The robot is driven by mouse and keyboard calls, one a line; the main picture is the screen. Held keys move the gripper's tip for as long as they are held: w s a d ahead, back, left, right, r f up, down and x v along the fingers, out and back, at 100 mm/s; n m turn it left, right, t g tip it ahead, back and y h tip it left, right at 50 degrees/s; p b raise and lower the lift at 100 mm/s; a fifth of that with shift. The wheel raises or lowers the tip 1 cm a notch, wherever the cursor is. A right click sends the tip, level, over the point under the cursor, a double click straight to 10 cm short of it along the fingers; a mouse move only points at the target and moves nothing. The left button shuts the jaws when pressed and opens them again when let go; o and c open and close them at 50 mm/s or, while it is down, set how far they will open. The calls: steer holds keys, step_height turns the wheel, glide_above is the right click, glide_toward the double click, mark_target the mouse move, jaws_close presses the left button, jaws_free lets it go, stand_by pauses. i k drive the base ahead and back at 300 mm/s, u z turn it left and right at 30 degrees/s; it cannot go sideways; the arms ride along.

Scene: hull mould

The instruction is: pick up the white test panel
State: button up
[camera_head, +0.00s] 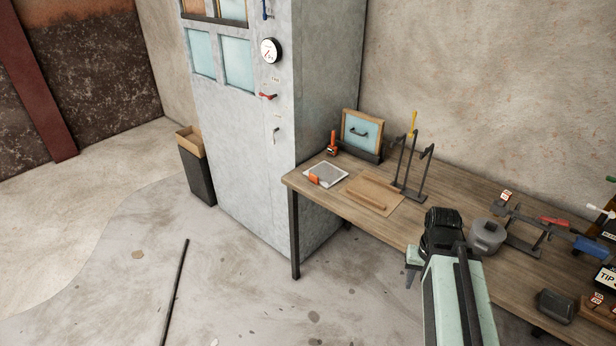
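A flat, square panel with a white edge and a greyish face (318,178) lies on the wooden workbench (345,209), near its left end. It is the closest match to the white test panel. A small orange object (314,180) sits on its left front part. My arm comes up from the bottom right, and my gripper (412,275) is at its end, in front of the bench and well to the right of the panel. The fingers are small and partly hidden by the arm, so their opening does not show. Nothing is visibly held.
A brown board (399,207) lies right of the panel. A framed light-blue panel (357,128) and a dark stand (423,170) stand behind. A grey lidded pot (487,236) and tools crowd the bench's right. A tall grey cabinet (250,150) stands left; a rod (175,290) lies on the floor.

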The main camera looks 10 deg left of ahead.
mark_target(325, 175)
steer(key=u, duration=0.45)
steer(key=i, duration=2.15)
steer(key=u, duration=2.25)
